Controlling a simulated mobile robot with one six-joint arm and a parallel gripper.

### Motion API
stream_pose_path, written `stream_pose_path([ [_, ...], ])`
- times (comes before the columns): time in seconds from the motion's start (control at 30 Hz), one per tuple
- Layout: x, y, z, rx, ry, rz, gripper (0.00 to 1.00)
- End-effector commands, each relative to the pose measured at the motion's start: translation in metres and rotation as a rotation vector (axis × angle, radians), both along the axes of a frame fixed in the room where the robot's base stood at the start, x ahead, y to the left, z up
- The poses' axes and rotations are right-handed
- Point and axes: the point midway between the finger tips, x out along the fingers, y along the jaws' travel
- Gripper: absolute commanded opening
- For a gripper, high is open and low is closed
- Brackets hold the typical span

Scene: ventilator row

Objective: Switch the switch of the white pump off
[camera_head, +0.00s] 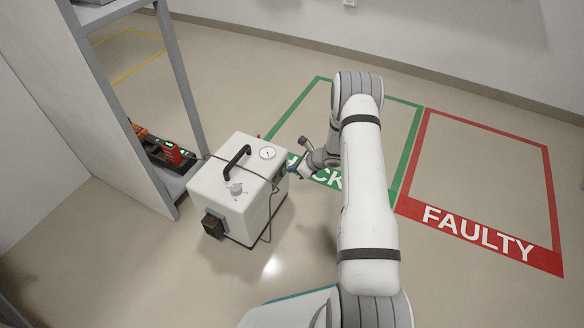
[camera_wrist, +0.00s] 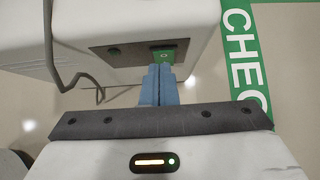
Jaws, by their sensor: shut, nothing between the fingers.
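The white pump (camera_head: 215,190) stands on the floor left of my arm in the head view, with a black handle, a round gauge and a knob on top. In the wrist view the pump (camera_wrist: 130,18) fills the top left, with a dark panel (camera_wrist: 132,54) on its side. A green switch (camera_wrist: 163,56) sits at the panel's right end. My gripper (camera_wrist: 161,70) is shut and empty, its blue fingertips right at the switch's lower edge; I cannot tell whether they touch it. The gripper (camera_head: 292,170) is at the pump's right side in the head view.
A grey shelf (camera_head: 178,110) with a dark tray of red and black items stands left of the pump. A grey cable (camera_wrist: 50,45) hangs down the pump's side. Floor markings include a green CHECK box (camera_head: 410,150) and a red FAULTY box (camera_head: 480,235), both empty where visible.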

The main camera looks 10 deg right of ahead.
Motion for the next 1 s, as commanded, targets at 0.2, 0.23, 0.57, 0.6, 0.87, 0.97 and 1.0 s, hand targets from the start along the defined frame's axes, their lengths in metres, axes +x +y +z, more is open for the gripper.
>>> stream_pose_path([
  [0.2, -0.022, -0.030, 0.033, 0.000, -0.001, -0.001, 0.00],
  [0.23, -0.025, -0.033, 0.038, 0.000, -0.002, 0.000, 0.00],
  [0.57, -0.047, -0.057, 0.078, -0.001, 0.001, 0.001, 0.00],
  [0.6, -0.049, -0.058, 0.079, -0.001, 0.000, 0.002, 0.00],
  [0.87, -0.051, -0.060, 0.081, -0.001, 0.001, 0.003, 0.00],
  [0.97, -0.050, -0.060, 0.081, 0.000, 0.000, 0.003, 0.00],
  [1.0, -0.050, -0.060, 0.081, -0.001, 0.001, 0.003, 0.00],
])
